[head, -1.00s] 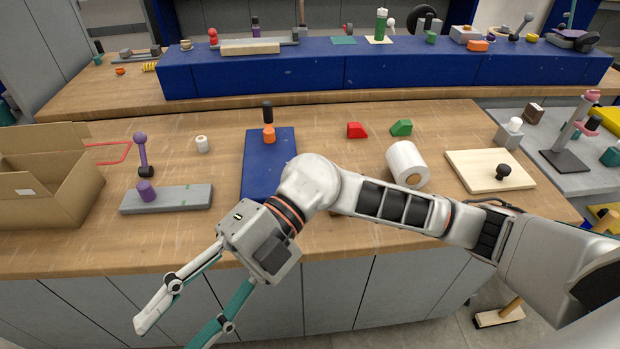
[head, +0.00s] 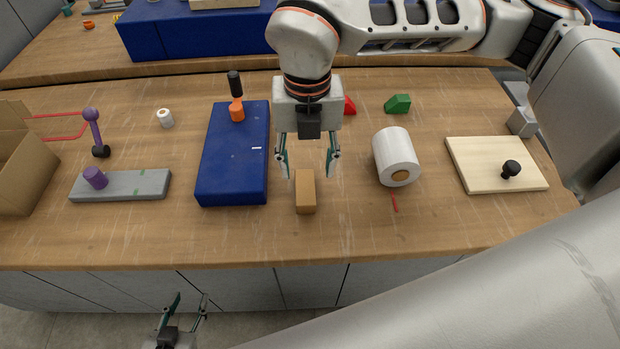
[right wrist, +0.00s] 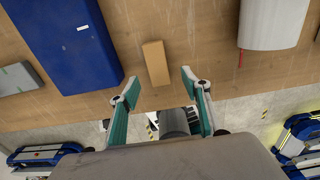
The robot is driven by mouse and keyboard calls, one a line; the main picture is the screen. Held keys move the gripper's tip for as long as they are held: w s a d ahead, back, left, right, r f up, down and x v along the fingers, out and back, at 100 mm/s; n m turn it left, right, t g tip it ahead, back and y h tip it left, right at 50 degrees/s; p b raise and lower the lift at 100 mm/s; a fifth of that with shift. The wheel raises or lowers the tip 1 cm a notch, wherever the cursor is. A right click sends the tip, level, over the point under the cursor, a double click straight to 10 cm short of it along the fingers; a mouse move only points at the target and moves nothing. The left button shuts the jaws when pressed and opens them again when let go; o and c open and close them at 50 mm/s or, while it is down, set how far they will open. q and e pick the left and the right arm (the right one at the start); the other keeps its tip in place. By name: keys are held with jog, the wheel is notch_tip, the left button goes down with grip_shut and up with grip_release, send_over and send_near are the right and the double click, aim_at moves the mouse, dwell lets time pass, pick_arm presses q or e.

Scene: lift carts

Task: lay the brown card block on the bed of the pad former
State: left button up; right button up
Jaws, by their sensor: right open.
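The brown card block (head: 306,194) lies on the wooden bench, and it also shows in the right wrist view (right wrist: 155,63). My right gripper (head: 309,168) is open and empty above it, fingers spread to either side of the block's far end in the head view. In the right wrist view the block is just beyond the open fingertips (right wrist: 160,82). My left gripper (head: 191,298) is open and empty, low in front of the bench. A blue slab (head: 232,165) with an orange and black handle and a grey slab (head: 135,186) with a purple knob lie left; I cannot tell which is the pad former.
A white roll (head: 396,157) and a pale board (head: 487,152) with a black knob lie to the right. Red and green pieces (head: 398,103) sit behind. A cardboard box (head: 22,165) stands at the far left. The bench in front of the block is clear.

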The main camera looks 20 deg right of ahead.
aim_at(305, 186)
notch_tip(305, 186, down, 2)
jog(key=shift+f, duration=0.15)
jog(key=shift+w+a+f+p, duration=0.1)
jog(key=shift+a+f+p, duration=0.1)
jog(key=shift+f, duration=1.15)
jog(key=shift+w+a+f+p, duration=0.1)
jog(key=shift+f+p, duration=0.05)
jog(key=shift+f, duration=1.2)
jog(key=c, duration=1)
